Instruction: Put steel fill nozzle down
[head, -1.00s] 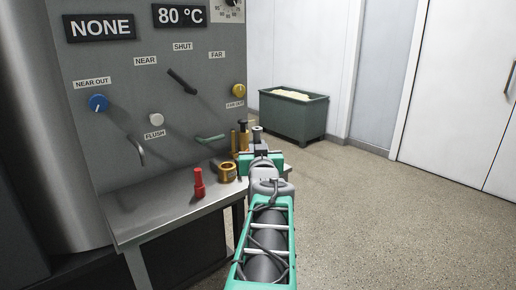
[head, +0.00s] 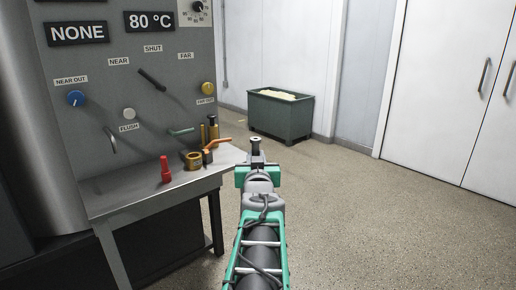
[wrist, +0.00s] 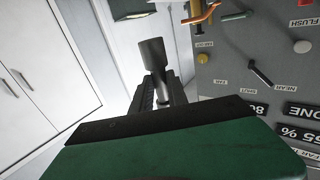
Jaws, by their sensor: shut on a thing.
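The steel fill nozzle (head: 255,146) is a grey cylinder standing up from my gripper (head: 256,161). My gripper is shut on it, just right of the steel table's right end. In the wrist view the nozzle (wrist: 152,57) sticks out between the fingers of my gripper (wrist: 160,92), with a wider dark grey head and a thinner shiny stem. It appears clear of any surface. The steel table (head: 130,198) stands to the left, below the control panel.
On the table are a red nozzle-like piece (head: 165,172), a brass ring (head: 193,161), an orange-handled piece (head: 216,145) and upright brass pieces (head: 213,130). The grey panel (head: 100,95) has knobs and levers. A green bin (head: 281,116) stands behind on open floor.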

